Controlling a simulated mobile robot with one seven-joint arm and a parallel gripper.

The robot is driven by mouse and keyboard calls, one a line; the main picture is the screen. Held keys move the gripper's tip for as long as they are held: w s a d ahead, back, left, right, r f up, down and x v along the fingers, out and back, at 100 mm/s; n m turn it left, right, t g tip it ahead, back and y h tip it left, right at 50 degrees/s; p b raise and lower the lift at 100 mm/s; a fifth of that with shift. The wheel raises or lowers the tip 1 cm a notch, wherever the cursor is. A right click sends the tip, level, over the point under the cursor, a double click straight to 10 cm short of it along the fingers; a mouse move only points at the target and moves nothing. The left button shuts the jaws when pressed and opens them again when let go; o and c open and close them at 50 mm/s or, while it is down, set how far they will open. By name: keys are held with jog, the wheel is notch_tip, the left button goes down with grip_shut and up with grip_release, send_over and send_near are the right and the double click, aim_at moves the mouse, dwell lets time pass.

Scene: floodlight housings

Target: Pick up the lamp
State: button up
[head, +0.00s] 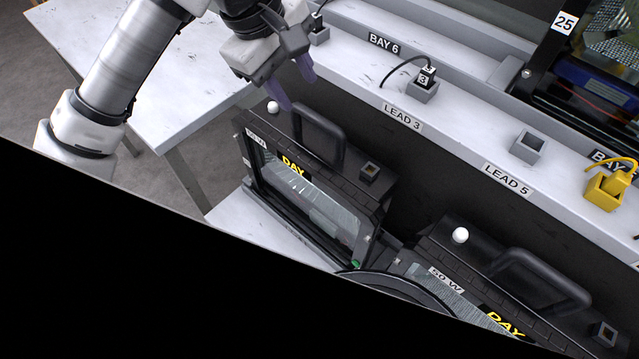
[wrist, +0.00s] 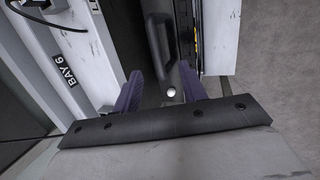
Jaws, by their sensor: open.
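Two black floodlights marked DAY show in the head view. The left lamp (head: 310,205) stands upright with a glass front, a black carry handle (head: 322,137) on top and a white knob (head: 272,107) near its left end. The right lamp (head: 470,290) is similar and partly cut off. My gripper (head: 294,86) is open and empty, its purple fingers just above the left lamp's knob end. In the wrist view, the handle (wrist: 160,38) lies ahead of my gripper (wrist: 160,88), and the white knob (wrist: 171,92) shows between the fingers.
A white shelf marked BAY 6 (head: 384,42) runs behind the lamps. It carries a black plug in a socket (head: 425,88) at LEAD 3, an empty socket (head: 527,146) at LEAD 5 and a yellow plug (head: 606,190). A white table (head: 190,100) stands at the left.

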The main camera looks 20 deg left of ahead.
jog(key=p+x, duration=0.1)
jog(key=x, duration=0.2)
jog(key=p+x, duration=0.1)
jog(key=x, duration=0.2)
jog(key=p+x, duration=0.1)
jog(key=x, duration=0.2)
jog(key=shift+w+d+f, duration=0.15)
jog(key=shift+w+f, duration=0.15)
jog(key=shift+w, duration=0.2)
jog(key=shift+f, duration=0.3)
jog(key=shift+f+b, duration=0.25)
jog(key=shift+b, duration=0.75)
jog(key=shift+c, duration=0.3)
grip_shut()
dwell(0.9)
jog(key=shift+w, duration=0.1)
